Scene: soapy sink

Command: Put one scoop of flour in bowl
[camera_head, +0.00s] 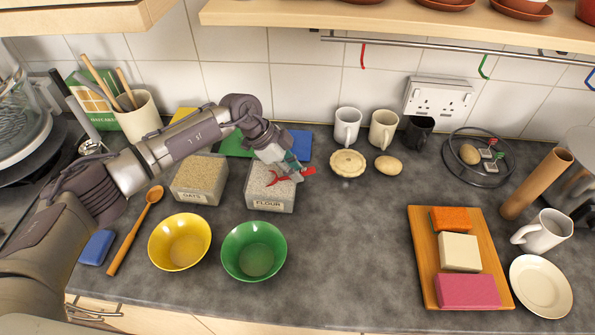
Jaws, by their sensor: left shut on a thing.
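The flour box (271,204), labelled FLOUR, is an open-topped clear container with pale, grainy contents, standing on the counter. My left gripper (288,168) comes in from the left and is over the back of this box. It is shut on a small red item (281,178), which looks like a scoop. Part of the item is hidden by the gripper, and I cannot tell whether it touches the flour or carries any. A green bowl (253,250) stands in front of the flour box, and a yellow bowl (179,241) stands to its left. My right gripper is not in view.
An oats box (200,181) stands left of the flour box. A wooden spoon (136,229) lies farther left. Mugs (348,127) and a pie (348,163) are at the back. A wooden board (443,235) lies right; the counter between it and the green bowl is clear.

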